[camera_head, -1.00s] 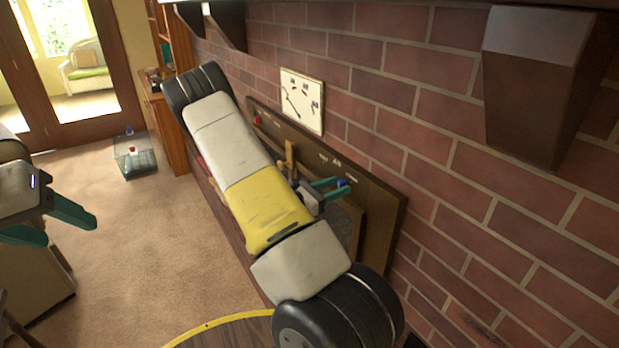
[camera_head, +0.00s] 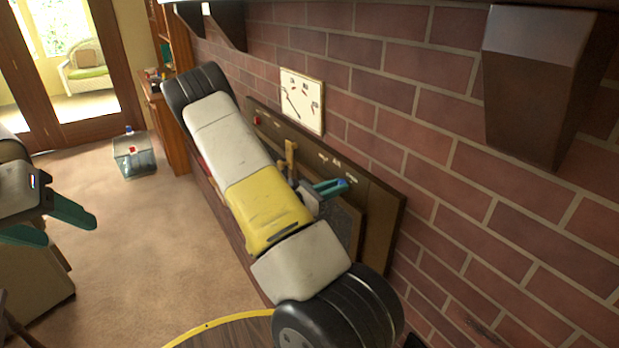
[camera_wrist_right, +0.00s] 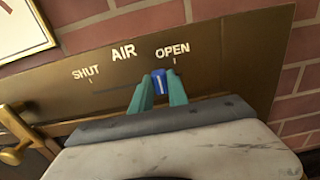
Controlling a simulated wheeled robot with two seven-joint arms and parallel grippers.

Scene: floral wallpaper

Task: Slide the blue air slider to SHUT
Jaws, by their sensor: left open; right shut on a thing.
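The blue air slider (camera_wrist_right: 158,82) is a small blue knob on a brown panel (camera_wrist_right: 222,50). In the right wrist view it sits below and slightly left of the OPEN label (camera_wrist_right: 172,48); the SHUT label (camera_wrist_right: 87,73) is further left, with AIR (camera_wrist_right: 124,53) between them. My right gripper (camera_wrist_right: 159,88) is shut on the slider, one green finger on each side. In the head view this gripper (camera_head: 332,187) reaches the panel from behind my arm, with a bit of blue at its tips. My left gripper (camera_head: 70,229) is open and empty at the left, far from the panel.
A brass handle (camera_wrist_right: 14,135) is left of the slider on the fireplace front. A framed picture (camera_head: 302,102) is on the brick wall (camera_head: 430,110) above the panel. A dark bracket (camera_head: 535,110) juts out at upper right. A clear bin (camera_head: 134,157) stands on the open carpet.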

